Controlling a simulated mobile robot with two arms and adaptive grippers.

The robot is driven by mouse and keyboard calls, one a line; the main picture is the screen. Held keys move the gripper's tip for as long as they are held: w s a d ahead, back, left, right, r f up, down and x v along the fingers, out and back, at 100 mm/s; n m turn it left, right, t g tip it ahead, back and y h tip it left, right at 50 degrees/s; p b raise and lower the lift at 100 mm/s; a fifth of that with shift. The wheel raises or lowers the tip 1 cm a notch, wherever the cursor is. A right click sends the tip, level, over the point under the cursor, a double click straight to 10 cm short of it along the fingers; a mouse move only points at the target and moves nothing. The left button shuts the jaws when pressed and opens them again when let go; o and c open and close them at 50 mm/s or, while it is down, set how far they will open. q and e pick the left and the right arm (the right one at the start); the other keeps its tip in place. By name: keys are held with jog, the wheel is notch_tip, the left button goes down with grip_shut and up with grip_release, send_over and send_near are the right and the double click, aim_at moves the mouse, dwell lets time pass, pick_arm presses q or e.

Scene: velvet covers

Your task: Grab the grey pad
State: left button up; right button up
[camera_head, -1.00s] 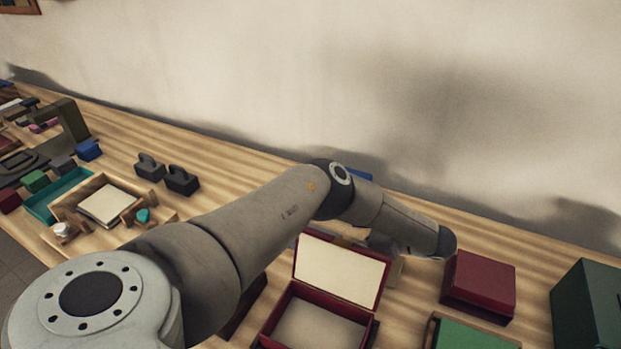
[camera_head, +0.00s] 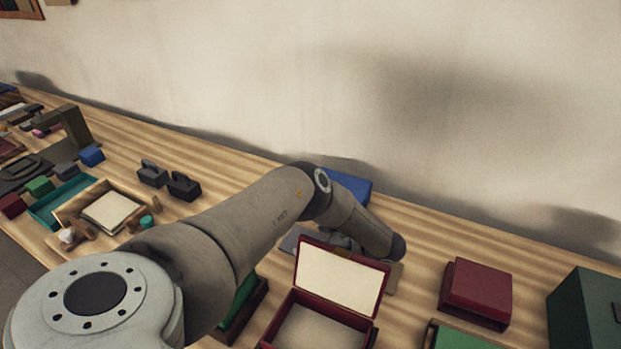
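My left arm reaches in from the lower left across the bench, with its wrist bent down behind an open dark red box (camera_head: 318,325). My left gripper (camera_head: 342,241) is low over the bench, mostly hidden by the arm and the box's raised cream-lined lid (camera_head: 340,279). I cannot see whether its fingers are open or shut. A flat grey piece (camera_head: 294,239) shows just left of the gripper, behind the lid. It may be the grey pad, but it is too covered to be sure. My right gripper is not in view.
A blue block (camera_head: 350,186) lies behind the arm. A closed red box (camera_head: 477,290) and a dark green box (camera_head: 590,312) stand at the right. Two dark weights (camera_head: 183,187) and a wooden tray (camera_head: 72,212) are at the left. Bare bench lies right of my wrist.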

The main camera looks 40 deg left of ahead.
pick_arm(q)
jog(key=shift+c, duration=0.3)
jog(key=c, duration=0.7)
jog(key=shift+r, duration=0.1)
